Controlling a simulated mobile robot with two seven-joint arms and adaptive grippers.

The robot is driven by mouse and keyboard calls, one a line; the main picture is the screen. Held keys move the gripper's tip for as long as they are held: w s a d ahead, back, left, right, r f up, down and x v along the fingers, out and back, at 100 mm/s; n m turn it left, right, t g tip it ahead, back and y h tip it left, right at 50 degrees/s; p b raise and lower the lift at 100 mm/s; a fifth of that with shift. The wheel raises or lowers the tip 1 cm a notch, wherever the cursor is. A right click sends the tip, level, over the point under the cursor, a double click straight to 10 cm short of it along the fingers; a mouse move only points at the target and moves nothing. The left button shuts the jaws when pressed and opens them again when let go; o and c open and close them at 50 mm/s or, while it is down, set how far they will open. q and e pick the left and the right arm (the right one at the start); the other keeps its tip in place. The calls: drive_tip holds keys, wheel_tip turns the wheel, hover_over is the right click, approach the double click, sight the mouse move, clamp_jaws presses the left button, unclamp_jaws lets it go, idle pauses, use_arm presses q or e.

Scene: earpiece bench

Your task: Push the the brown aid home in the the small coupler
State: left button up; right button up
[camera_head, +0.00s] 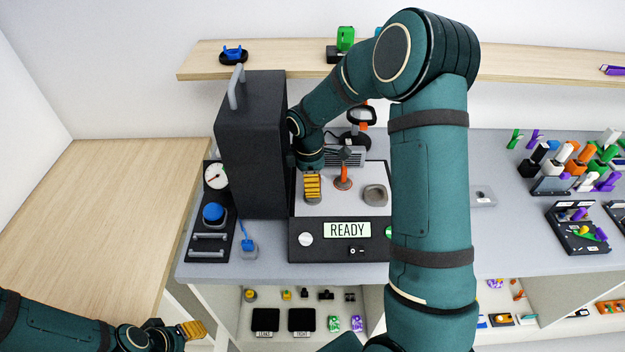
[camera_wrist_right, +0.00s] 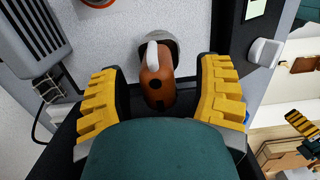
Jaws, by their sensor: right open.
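The brown aid (camera_wrist_right: 156,85) shows in the right wrist view, with a pale hooked tip and dark round spots. It stands at the mouth of a grey rounded piece, which looks like the small coupler (camera_wrist_right: 168,40); how deep it sits I cannot tell. My right gripper (camera_wrist_right: 160,97) is open, one yellow finger on each side of the aid, with gaps visible. In the head view my right gripper (camera_head: 312,187) points down over the white top of the READY unit and hides the aid. My left gripper (camera_head: 191,330) is low at the left; its opening is unclear.
A tall dark box (camera_head: 255,150) with a grey handle stands close left of my right gripper. An orange upright piece (camera_head: 343,173) and a grey rounded block (camera_head: 376,194) are to its right. The READY display (camera_head: 347,230) is in front. Racks of coloured parts stand far right.

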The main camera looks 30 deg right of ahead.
drive_tip(key=shift+r, duration=0.15)
wheel_tip(320, 180, up, 12)
drive_tip(key=shift+w+a, duration=0.25)
drive_tip(key=shift+a, duration=0.1)
drive_tip(key=shift+f, duration=0.2)
idle(0.4)
